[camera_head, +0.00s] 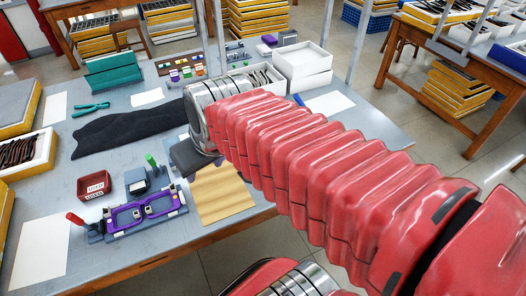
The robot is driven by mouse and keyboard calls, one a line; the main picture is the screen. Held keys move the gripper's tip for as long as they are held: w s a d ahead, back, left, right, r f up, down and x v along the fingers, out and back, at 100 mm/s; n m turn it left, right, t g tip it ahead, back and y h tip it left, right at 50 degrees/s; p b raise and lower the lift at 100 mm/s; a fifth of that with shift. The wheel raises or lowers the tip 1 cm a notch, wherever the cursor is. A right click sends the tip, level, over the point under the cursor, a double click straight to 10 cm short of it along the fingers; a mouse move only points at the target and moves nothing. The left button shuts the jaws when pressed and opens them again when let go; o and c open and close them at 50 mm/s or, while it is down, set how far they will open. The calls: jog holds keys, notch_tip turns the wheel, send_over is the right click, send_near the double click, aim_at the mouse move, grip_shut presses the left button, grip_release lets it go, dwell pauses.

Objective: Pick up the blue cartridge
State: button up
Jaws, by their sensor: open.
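I cannot make out for certain which thing is the blue cartridge. A small rack (181,79) at the back of the table holds several small coloured blocks, some purple, green and white, too small to tell apart. A small blue item (298,100) lies by the white boxes, partly hidden by my arm. My red ribbed arm reaches from the lower right across the table. My gripper (190,158) shows as a dark shape at its end, above the table's middle, near the tan sheet (222,191). It is open, its fingers are mostly hidden, and I see nothing held.
A black cloth (125,130), green pliers (91,109) and a teal case (112,71) lie behind. White boxes (303,62) stand back right.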

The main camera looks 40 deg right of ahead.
jog(key=w+d+f+m, duration=0.1)
jog(key=w+d+f, duration=0.2)
jog(key=d, duration=1)
jog(key=w+d+f+m+g+h, duration=0.1)
jog(key=w+d+f, duration=0.3)
jog(key=d, duration=0.9)
notch_tip(320, 180, down, 3)
jog(key=shift+d+f+m, duration=0.1)
jog(key=shift+d+m, duration=0.05)
jog(key=shift+m, duration=0.25)
jog(key=x, duration=0.8)
jog(key=shift+f, duration=0.2)
jog(key=shift+x, duration=2.65)
